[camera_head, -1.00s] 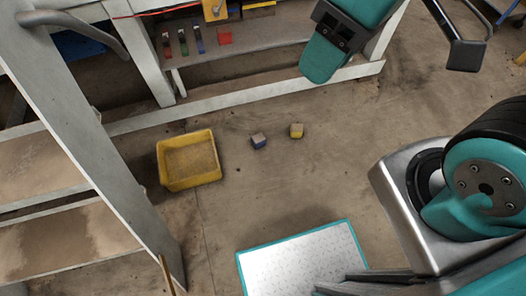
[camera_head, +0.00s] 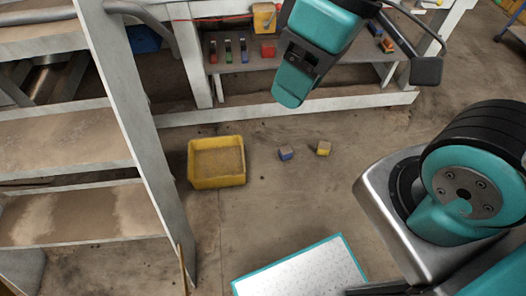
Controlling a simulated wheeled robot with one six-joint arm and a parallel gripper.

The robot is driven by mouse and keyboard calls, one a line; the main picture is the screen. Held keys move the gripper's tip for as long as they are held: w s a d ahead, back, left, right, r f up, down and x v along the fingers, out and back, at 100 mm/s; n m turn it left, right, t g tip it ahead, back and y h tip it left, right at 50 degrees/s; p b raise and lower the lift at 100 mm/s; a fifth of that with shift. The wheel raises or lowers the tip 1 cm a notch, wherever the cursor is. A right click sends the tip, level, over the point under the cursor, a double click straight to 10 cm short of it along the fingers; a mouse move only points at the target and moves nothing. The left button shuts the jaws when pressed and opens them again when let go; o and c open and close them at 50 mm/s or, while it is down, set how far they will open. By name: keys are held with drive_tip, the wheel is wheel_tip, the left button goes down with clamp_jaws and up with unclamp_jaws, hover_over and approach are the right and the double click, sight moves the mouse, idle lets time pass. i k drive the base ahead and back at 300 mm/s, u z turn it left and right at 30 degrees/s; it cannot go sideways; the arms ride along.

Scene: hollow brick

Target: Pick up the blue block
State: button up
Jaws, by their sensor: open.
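The blue block (camera_head: 285,153) is a small cube with a tan top, on the bare concrete floor near the middle of the head view. A similar yellow block (camera_head: 323,148) sits just to its right, apart from it. My gripper (camera_head: 357,82) hangs at the upper middle, with a teal finger part on the left and a dark one on the right. It is open, with nothing seen between the two sides. In the picture it lies above the blue block; its height and distance from the block are hard to tell. The blue block is fully visible.
A yellow tray (camera_head: 217,183) stands on the floor left of the blocks. A white-framed bench (camera_head: 290,104) runs behind, with coloured items on its shelf. A white ladder-like frame (camera_head: 137,140) stands at left. A teal-edged white panel (camera_head: 300,272) is in front. Floor around the blocks is clear.

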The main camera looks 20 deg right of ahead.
sight(285, 152)
drive_tip(key=u, duration=0.25)
drive_tip(key=i, duration=0.7)
drive_tip(key=z, duration=0.55)
drive_tip(key=i, duration=0.55)
drive_tip(key=z, duration=0.55)
